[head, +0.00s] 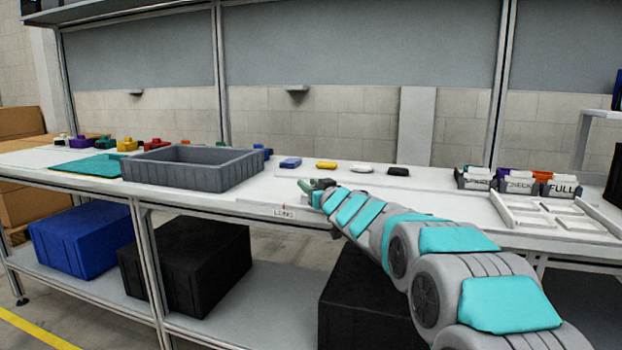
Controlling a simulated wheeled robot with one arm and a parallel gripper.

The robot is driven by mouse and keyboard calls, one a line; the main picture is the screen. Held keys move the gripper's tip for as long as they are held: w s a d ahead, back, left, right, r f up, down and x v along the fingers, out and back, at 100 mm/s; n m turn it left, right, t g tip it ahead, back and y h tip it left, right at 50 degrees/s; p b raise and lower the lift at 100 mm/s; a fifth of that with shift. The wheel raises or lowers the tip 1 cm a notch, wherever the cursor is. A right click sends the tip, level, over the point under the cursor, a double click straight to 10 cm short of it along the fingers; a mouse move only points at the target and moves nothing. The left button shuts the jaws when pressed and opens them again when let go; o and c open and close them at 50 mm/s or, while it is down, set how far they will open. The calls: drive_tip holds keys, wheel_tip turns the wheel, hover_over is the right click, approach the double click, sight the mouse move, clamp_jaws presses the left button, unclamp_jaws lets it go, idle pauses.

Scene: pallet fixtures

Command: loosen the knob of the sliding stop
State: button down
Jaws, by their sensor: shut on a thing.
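My arm reaches in from the lower right, and my gripper (308,187) is at the front part of the workbench, just above and right of a small label (284,212) that seems to read "LONG". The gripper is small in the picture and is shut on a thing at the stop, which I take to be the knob. The knob and most of the sliding stop are hidden by my gripper and wrist, so I cannot tell how the knob is turned. A small red mark shows at the label's top.
A grey bin (193,168) stands left of my gripper, with a teal mat (90,166) beyond it. A white divided tray (556,217) and labelled boxes (519,182) are at right.

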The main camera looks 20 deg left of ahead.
drive_tip(key=shift+s+a+n+g+y, duration=0.1)
drive_tip(key=shift+n+g+y, duration=0.4)
drive_tip(key=shift+g+y, duration=0.1)
idle(0.3)
drive_tip(key=c, duration=0.6)
unclamp_jaws()
drive_tip(key=shift+b+v, duration=0.5)
drive_tip(key=shift+v, duration=3.4)
